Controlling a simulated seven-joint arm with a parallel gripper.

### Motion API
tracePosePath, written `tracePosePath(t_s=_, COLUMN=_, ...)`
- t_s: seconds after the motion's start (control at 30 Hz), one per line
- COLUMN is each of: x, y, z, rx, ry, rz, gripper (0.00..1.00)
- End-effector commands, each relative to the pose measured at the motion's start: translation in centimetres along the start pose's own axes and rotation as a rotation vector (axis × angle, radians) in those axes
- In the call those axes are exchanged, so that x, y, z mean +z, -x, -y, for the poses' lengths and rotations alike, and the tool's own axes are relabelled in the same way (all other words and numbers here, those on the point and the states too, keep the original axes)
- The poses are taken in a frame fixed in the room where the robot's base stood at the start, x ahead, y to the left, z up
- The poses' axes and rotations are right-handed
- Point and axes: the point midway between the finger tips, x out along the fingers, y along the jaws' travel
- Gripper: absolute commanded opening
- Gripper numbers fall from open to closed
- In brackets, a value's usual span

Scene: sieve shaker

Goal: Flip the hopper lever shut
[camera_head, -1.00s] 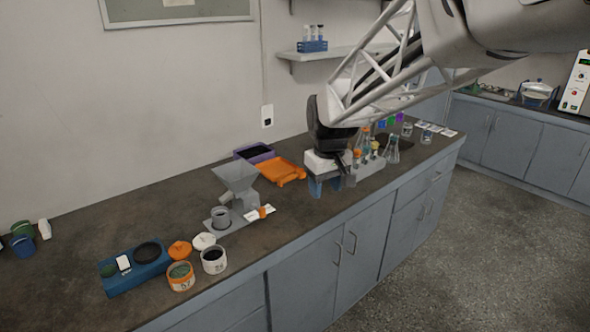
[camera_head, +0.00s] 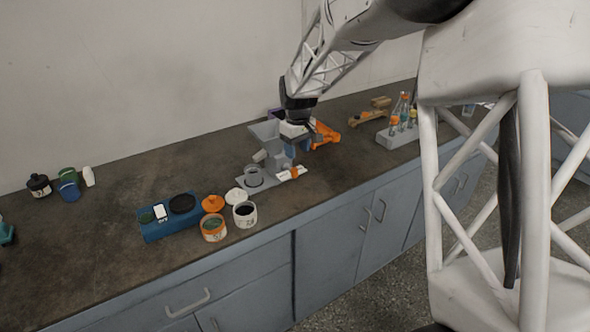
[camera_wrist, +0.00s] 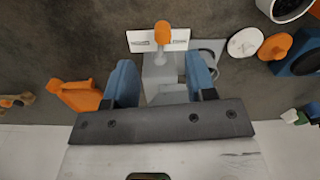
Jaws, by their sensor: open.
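The grey hopper (camera_head: 265,131) stands on the counter in the head view, its funnel partly hidden behind my gripper (camera_head: 297,148). Its lever has an orange knob (camera_head: 294,173) over a white label plate (camera_head: 302,172). In the wrist view the knob (camera_wrist: 162,32) stands near the middle of the plate (camera_wrist: 138,41), with markings on both sides too small to read. My gripper (camera_wrist: 160,62) is open, its blue fingers apart and empty. The grey hopper body (camera_wrist: 160,75) shows between and below them; the knob is ahead of the fingertips. I cannot tell whether they touch the hopper.
A grey cup (camera_head: 253,176) sits at the hopper's base. An orange tool (camera_head: 325,134) lies behind my gripper. A flask rack (camera_head: 398,134) is at right. The counter's left middle is clear.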

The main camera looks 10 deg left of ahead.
Motion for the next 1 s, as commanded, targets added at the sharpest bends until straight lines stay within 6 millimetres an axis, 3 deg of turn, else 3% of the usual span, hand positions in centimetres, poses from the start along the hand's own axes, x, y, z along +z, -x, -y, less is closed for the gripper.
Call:
tracePosePath(t_s=0.17, x=-1.0, y=-0.5, z=0.2, rx=-0.001, ry=0.016, rz=0.002, gripper=0.51)
tracePosePath(t_s=0.67, x=-0.9, y=-1.1, z=0.2, rx=-0.002, ry=0.015, rz=0.003, gripper=0.51)
tracePosePath(t_s=1.0, x=-0.9, y=-4.4, z=0.2, rx=-0.003, ry=0.015, rz=0.004, gripper=0.51)
